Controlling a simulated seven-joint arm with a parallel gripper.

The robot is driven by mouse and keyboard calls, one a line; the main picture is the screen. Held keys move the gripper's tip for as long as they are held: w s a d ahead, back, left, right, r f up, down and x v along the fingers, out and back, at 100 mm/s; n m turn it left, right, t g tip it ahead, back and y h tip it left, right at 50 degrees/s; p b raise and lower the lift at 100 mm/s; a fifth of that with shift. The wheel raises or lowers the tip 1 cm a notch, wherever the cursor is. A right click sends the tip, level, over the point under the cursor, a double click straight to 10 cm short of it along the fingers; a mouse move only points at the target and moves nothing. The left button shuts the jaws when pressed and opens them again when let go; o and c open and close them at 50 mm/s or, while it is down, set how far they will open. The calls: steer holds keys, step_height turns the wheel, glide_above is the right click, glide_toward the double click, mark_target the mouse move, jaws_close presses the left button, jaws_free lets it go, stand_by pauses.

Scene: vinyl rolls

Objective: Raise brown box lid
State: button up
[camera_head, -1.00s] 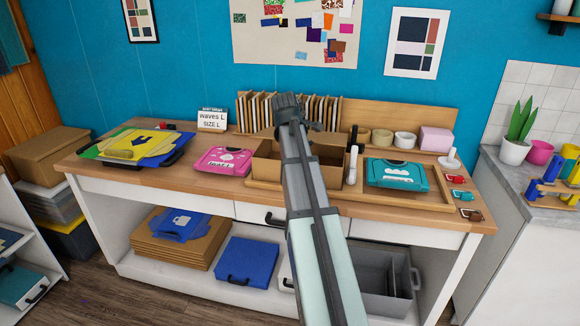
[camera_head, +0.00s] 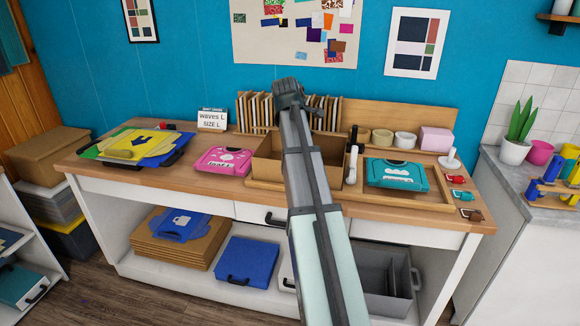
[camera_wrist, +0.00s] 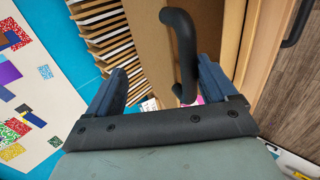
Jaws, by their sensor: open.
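The brown box (camera_head: 268,168) stands on the workbench in the head view, behind my forearm, which hides its middle. Its near wall and a sloping side show; I cannot make out a separate lid. My gripper (camera_wrist: 163,72) is open in the wrist view, its two dark blue fingers spread. A brown panel (camera_wrist: 145,40) lies beyond the fingers. A dark curved handle (camera_wrist: 186,50) lies between the fingers, nearer the right one; I cannot tell whether they touch. In the head view the fingertips are hidden behind my arm.
A pink case (camera_head: 224,160) lies left of the box and a teal case (camera_head: 396,174) right of it. A slotted rack (camera_head: 255,112) stands behind. A white post (camera_head: 352,166) stands close to the box's right side. Bare bench top (camera_head: 115,174) shows at left.

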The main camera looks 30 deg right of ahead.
stand_by(0.3)
steer(key=w+d+r, duration=0.8)
steer(key=r, duration=0.3)
steer(key=shift+r, duration=0.2)
stand_by(2.1)
stand_by(0.4)
steer(key=w+d+r, duration=0.4)
steer(key=w+d, duration=0.5)
steer(key=shift+w+d, duration=0.25)
stand_by(1.9)
